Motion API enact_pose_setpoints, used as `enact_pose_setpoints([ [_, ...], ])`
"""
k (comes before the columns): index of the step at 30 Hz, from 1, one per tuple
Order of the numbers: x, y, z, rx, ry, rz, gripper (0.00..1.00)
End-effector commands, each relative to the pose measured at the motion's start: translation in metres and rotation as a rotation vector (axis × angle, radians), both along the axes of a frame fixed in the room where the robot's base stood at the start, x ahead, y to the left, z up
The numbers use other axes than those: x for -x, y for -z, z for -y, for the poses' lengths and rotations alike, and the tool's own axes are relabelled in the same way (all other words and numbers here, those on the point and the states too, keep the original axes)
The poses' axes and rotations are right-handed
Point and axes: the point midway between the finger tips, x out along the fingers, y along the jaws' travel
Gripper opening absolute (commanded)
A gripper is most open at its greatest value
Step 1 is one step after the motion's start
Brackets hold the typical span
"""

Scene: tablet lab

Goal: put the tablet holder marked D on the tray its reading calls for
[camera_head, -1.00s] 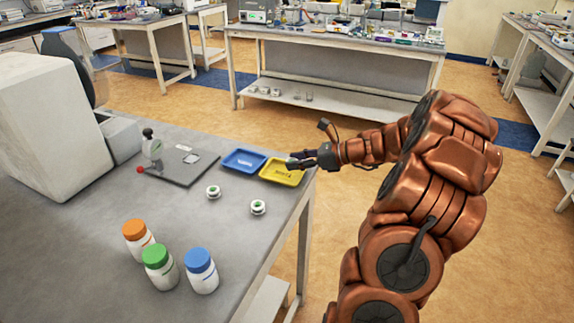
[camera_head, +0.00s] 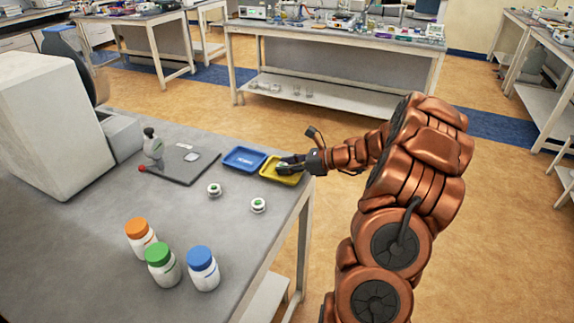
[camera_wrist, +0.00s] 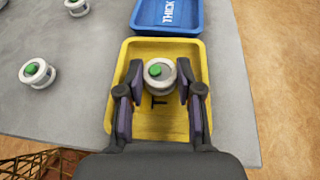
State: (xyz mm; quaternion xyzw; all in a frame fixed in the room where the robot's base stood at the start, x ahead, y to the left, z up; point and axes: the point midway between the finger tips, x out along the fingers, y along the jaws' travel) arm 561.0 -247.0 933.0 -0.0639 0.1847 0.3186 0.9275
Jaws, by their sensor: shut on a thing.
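My gripper (camera_wrist: 160,84) is shut on a white round tablet holder (camera_wrist: 157,72) with a green tablet in it. No letter on the holder can be read. The holder is within the outline of the yellow tray (camera_wrist: 117,110); I cannot tell whether it touches the tray floor. The yellow label is mostly covered, with only a "T" showing. The blue tray (camera_wrist: 140,15) beyond it reads "THICK".
Two other holders with green tablets, one nearer (camera_head: 258,205) and one farther left (camera_head: 214,190), stand on the bench. A gauge (camera_head: 153,147) with a red knob stands on a dark plate (camera_head: 185,172). Bottles with orange (camera_head: 137,228), green (camera_head: 158,254) and blue (camera_head: 200,258) caps stand in front.

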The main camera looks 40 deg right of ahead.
Motion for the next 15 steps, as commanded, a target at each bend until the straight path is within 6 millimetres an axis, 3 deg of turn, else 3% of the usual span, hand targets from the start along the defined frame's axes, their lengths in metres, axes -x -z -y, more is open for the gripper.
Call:
enact_pose_setpoints([
  [8,0.0000,0.0035,-0.0001,0.000,0.000,0.000,0.07],
  [9,0.0000,0.0040,-0.0001,0.000,0.000,0.000,0.36],
  [15,0.0001,0.0037,-0.0001,0.000,0.000,0.000,0.57],
])
